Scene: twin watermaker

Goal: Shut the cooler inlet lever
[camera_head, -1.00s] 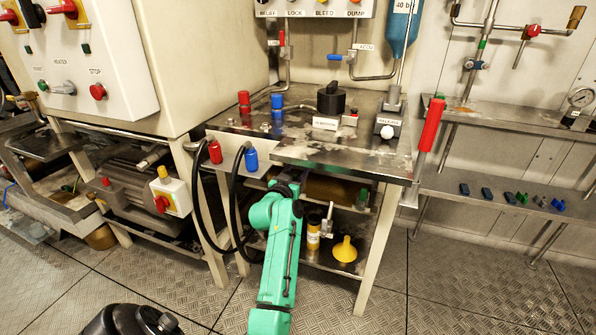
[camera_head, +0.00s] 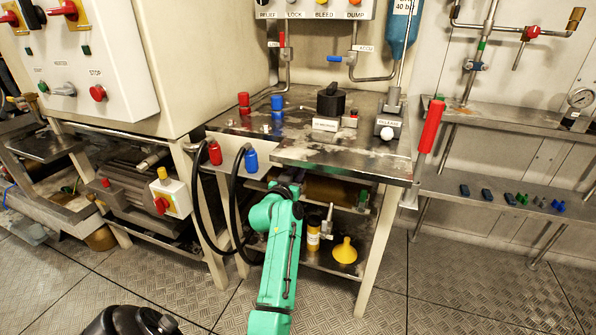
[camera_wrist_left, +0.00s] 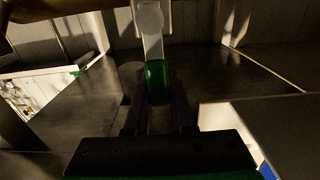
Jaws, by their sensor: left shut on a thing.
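The lever shows in the left wrist view as a green grip (camera_wrist_left: 157,76) on a pale metal arm (camera_wrist_left: 153,46), which runs up to a pale fitting. My left gripper (camera_wrist_left: 158,98) has its two dark fingers on either side of the green grip and is shut on it. In the head view my green left arm reaches under the steel bench (camera_head: 330,160). There the bench top and my own wrist hide the fingers and the lever. The lever's exact angle is hard to judge in the dim light. My right gripper is not in view.
Black hoses (camera_head: 233,205) loop down left of my arm. A yellow funnel (camera_head: 344,250) and a yellow canister (camera_head: 313,236) stand on the lower shelf, right of my forearm. A bench leg (camera_head: 377,250) stands farther right. Open plate floor (camera_head: 470,290) lies to the right.

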